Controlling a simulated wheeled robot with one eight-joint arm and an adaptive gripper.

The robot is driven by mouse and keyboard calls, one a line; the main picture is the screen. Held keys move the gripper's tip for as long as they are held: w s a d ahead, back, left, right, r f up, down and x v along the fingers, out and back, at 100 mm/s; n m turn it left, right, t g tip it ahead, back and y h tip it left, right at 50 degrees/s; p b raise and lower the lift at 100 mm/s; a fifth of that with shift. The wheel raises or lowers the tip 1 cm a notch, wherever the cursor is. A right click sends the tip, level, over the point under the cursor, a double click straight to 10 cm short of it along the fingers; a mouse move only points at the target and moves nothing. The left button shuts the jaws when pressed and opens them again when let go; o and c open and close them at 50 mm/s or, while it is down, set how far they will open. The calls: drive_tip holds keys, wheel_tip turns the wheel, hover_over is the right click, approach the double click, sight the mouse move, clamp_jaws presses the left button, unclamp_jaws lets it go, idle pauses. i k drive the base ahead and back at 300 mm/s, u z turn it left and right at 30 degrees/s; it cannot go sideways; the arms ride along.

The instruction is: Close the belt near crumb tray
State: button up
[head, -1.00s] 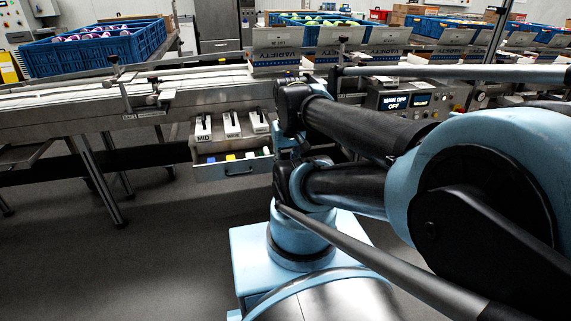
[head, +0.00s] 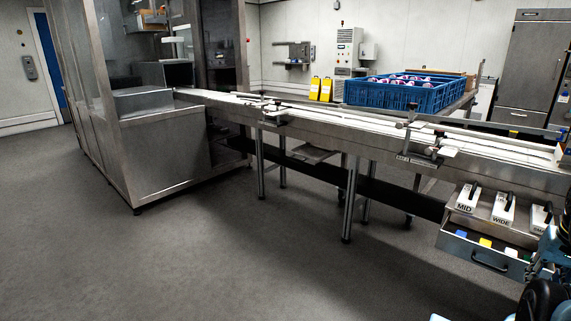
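A shallow metal tray (head: 314,153) sticks out from under the front side of the conveyor belt (head: 345,125), between the belt's legs. It looks pulled out, and its inside is too small to make out; I cannot tell whether it is the near crumb tray. My gripper is not in view. Only dark and blue parts of my arm show at the lower right edge, beside an open drawer.
The open drawer (head: 476,260) holds several coloured pieces, below labelled blocks marked MID and WIDE. A glass-and-steel enclosure (head: 165,165) stands at the left. A blue crate (head: 385,94) sits behind the belt. The grey floor in front is clear.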

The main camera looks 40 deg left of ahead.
sight(309, 153)
drive_tip(key=u, duration=1.55)
